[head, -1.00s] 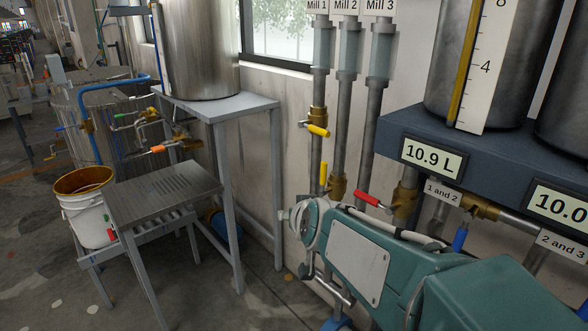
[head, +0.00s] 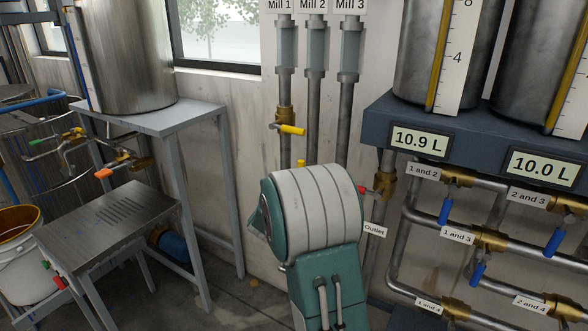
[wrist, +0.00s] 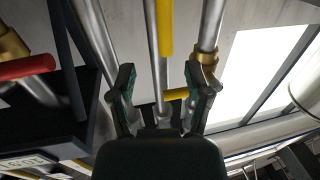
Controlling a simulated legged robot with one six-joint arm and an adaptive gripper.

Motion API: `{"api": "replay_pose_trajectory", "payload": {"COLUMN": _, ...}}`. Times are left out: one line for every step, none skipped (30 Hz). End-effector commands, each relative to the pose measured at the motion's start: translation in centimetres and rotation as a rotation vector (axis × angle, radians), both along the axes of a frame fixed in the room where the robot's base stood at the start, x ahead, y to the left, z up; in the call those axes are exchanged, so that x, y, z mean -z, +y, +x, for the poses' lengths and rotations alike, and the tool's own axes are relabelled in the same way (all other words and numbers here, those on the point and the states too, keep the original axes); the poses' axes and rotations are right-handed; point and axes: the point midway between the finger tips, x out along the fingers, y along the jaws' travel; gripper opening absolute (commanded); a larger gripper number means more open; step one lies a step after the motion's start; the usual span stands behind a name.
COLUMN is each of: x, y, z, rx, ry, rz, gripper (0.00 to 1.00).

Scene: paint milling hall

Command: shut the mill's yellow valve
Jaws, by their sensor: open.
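Two yellow valve handles are on the mill pipes. One handle (head: 291,129) lies across the Mill 1 pipe (head: 285,90) at a brass body. The other (head: 301,163) is lower, near the Mill 2 pipe (head: 314,110), mostly hidden by my arm. In the wrist view, a long yellow handle (wrist: 165,30) runs along a pipe beyond my fingertips, and a shorter yellow piece (wrist: 177,94) shows between the fingers. My gripper (wrist: 164,82) is open, with nothing held; I cannot tell its distance to the handles. My arm hides it in the head view.
A red handle (head: 362,189) is right of the yellow ones; it also shows in the wrist view (wrist: 28,67). Blue-handled valves (head: 445,211) and pipes fill the right, under a shelf (head: 376,128) with tanks. A steel table (head: 110,212) and bucket (head: 30,262) stand left.

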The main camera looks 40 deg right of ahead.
Motion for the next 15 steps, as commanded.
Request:
{"api": "replay_pose_trajectory", "payload": {"x": 0.1, "y": -0.6, "z": 0.5, "rx": 0.002, "ry": 0.001, "rz": -0.002, "gripper": 0.64}}
{"api": "replay_pose_trajectory", "payload": {"x": 0.0, "y": -0.9, "z": 0.8, "rx": 0.002, "ry": 0.000, "rz": -0.004, "gripper": 0.64}}
{"api": "replay_pose_trajectory", "payload": {"x": -0.1, "y": -1.1, "z": 1.3, "rx": 0.000, "ry": 0.000, "rz": -0.006, "gripper": 0.64}}
{"api": "replay_pose_trajectory", "payload": {"x": -0.2, "y": -1.3, "z": 1.6, "rx": 0.000, "ry": -0.001, "rz": -0.008, "gripper": 0.64}}
{"api": "replay_pose_trajectory", "payload": {"x": -0.2, "y": -1.5, "z": 1.9, "rx": -0.001, "ry": 0.000, "rz": -0.011, "gripper": 0.64}}
{"api": "replay_pose_trajectory", "payload": {"x": -0.4, "y": -1.9, "z": 2.4, "rx": -0.002, "ry": -0.001, "rz": -0.014, "gripper": 0.64}}
{"api": "replay_pose_trajectory", "payload": {"x": -0.4, "y": -2.1, "z": 2.7, "rx": -0.002, "ry": -0.001, "rz": -0.015, "gripper": 0.64}}
{"api": "replay_pose_trajectory", "payload": {"x": -0.5, "y": -2.4, "z": 3.0, "rx": -0.003, "ry": 0.000, "rz": -0.017, "gripper": 0.64}}
{"api": "replay_pose_trajectory", "payload": {"x": -0.5, "y": -2.9, "z": 3.4, "rx": -0.003, "ry": 0.000, "rz": -0.017, "gripper": 0.64}}
{"api": "replay_pose_trajectory", "payload": {"x": -0.6, "y": -3.3, "z": 3.7, "rx": -0.003, "ry": -0.001, "rz": -0.017, "gripper": 0.64}}
{"api": "replay_pose_trajectory", "payload": {"x": -0.5, "y": -3.7, "z": 3.9, "rx": -0.003, "ry": 0.000, "rz": -0.018, "gripper": 0.64}}
{"api": "replay_pose_trajectory", "payload": {"x": -0.5, "y": -4.2, "z": 4.3, "rx": -0.004, "ry": 0.000, "rz": -0.017, "gripper": 0.64}}
{"api": "replay_pose_trajectory", "payload": {"x": -0.5, "y": -4.6, "z": 4.5, "rx": -0.005, "ry": -0.001, "rz": -0.015, "gripper": 0.64}}
{"api": "replay_pose_trajectory", "payload": {"x": -0.5, "y": -5.1, "z": 4.7, "rx": -0.005, "ry": 0.000, "rz": -0.014, "gripper": 0.64}}
{"api": "replay_pose_trajectory", "payload": {"x": -0.4, "y": -5.6, "z": 4.9, "rx": -0.004, "ry": 0.000, "rz": -0.012, "gripper": 0.64}}
